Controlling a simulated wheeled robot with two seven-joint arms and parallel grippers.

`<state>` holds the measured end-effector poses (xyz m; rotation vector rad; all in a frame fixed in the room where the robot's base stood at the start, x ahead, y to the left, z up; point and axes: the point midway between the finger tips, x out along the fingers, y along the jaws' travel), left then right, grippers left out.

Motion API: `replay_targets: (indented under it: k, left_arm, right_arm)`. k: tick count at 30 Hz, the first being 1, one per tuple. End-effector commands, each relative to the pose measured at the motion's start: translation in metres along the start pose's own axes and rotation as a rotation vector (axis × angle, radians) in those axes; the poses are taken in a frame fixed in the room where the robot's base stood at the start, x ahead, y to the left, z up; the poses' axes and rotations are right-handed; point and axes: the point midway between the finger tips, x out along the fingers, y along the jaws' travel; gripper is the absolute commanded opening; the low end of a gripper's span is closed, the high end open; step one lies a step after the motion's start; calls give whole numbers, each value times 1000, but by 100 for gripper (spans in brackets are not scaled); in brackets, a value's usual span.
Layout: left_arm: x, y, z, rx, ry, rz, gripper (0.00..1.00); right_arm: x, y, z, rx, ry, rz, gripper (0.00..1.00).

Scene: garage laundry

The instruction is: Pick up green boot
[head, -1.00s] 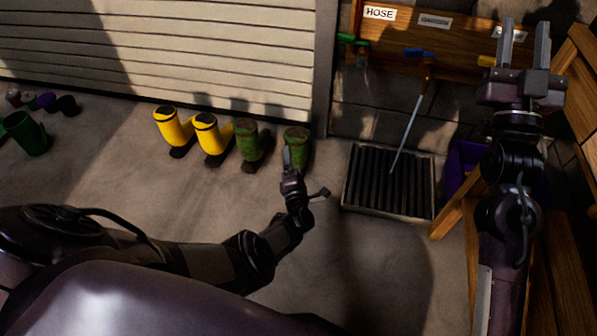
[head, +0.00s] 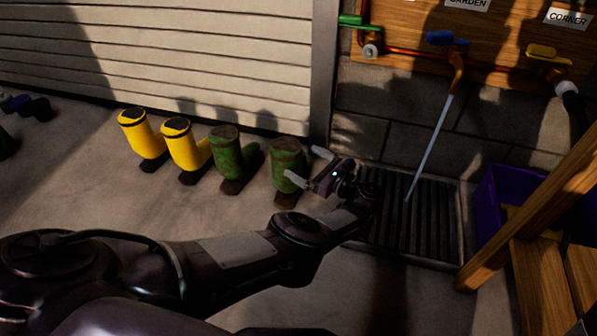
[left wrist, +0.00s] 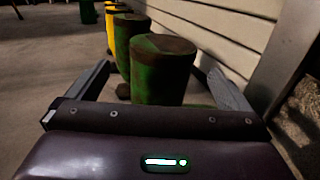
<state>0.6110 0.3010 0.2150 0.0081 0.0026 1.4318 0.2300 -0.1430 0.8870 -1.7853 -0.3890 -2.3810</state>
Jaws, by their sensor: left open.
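Two green boots with brown marks stand upright on the floor by the shutter. The right one (head: 288,168) is nearest my left gripper (head: 308,168), and the other green boot (head: 232,160) stands to its left. My left gripper is open. In the left wrist view the nearer green boot (left wrist: 162,72) stands ahead, between the spread fingers of the left gripper (left wrist: 165,88), with its top showing. I cannot tell if a finger touches it. The other green boot (left wrist: 130,40) shows partly hidden behind it. My right gripper is not in view.
Two yellow boots (head: 184,146) stand left of the green ones. The shutter (head: 200,60) is close behind the row. A floor grate (head: 435,215), a purple bin (head: 497,190) and a wooden frame (head: 530,185) lie to the right. Floor in front of the boots is clear.

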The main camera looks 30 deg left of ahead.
Motion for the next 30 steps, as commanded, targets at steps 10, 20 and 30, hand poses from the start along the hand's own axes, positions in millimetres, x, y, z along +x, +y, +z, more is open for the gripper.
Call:
replay_targets:
  k: [10, 20, 30]
  left_arm:
    - [28, 1, -1, -8, 3, 7, 100]
    - [72, 0, -1, -6, 3, 7, 100]
    - [78, 0, 0, -6, 4, 5, 91]
  right_arm:
    - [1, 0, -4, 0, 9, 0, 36]
    - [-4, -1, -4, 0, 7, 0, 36]
    - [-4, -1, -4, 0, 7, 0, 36]
